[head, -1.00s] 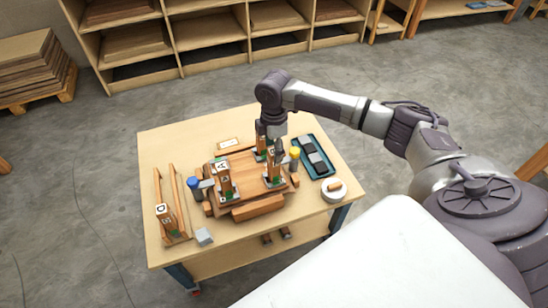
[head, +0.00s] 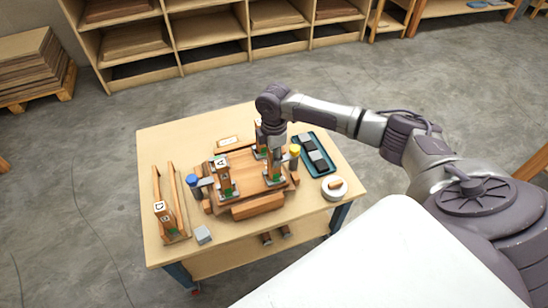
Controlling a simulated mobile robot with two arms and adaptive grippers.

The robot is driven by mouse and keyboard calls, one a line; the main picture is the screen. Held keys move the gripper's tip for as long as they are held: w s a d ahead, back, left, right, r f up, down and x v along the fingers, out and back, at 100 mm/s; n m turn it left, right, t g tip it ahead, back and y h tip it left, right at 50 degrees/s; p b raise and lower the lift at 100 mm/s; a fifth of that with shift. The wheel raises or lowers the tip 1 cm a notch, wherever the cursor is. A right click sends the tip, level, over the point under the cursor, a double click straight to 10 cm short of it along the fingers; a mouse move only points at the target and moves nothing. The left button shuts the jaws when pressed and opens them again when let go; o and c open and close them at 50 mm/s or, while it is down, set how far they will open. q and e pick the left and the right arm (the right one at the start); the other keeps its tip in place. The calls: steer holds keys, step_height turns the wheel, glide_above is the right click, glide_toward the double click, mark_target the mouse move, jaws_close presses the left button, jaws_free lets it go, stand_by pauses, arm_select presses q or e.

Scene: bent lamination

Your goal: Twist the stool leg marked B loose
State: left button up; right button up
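The stool (head: 243,181) lies upside down on the workbench with its legs standing up. The leg marked A (head: 222,177) stands at its front left. An upright leg (head: 273,171) stands at its right, its top hidden by my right gripper (head: 273,152). Another leg (head: 259,151) stands behind, partly hidden. No B mark is readable. My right gripper points down at the top of the right-hand leg, its fingers beside or around it; I cannot tell whether they are shut. My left gripper is not in view.
A wooden rack (head: 182,208) on the left holds a leg marked D (head: 161,212). Blue-topped (head: 193,182) and yellow-topped (head: 294,153) clamps flank the stool. A teal tray (head: 326,170), a round white dish (head: 334,194) and a grey block (head: 203,234) are on the workbench (head: 160,145).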

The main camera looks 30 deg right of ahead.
jaws_close()
steer(key=shift+n+p, duration=0.7)
steer(key=shift+n, duration=1.2)
steer(key=n+p, duration=0.1)
steer(key=n, duration=0.2)
steer(key=shift+n, duration=0.3)
steer(key=shift+n, duration=1.8)
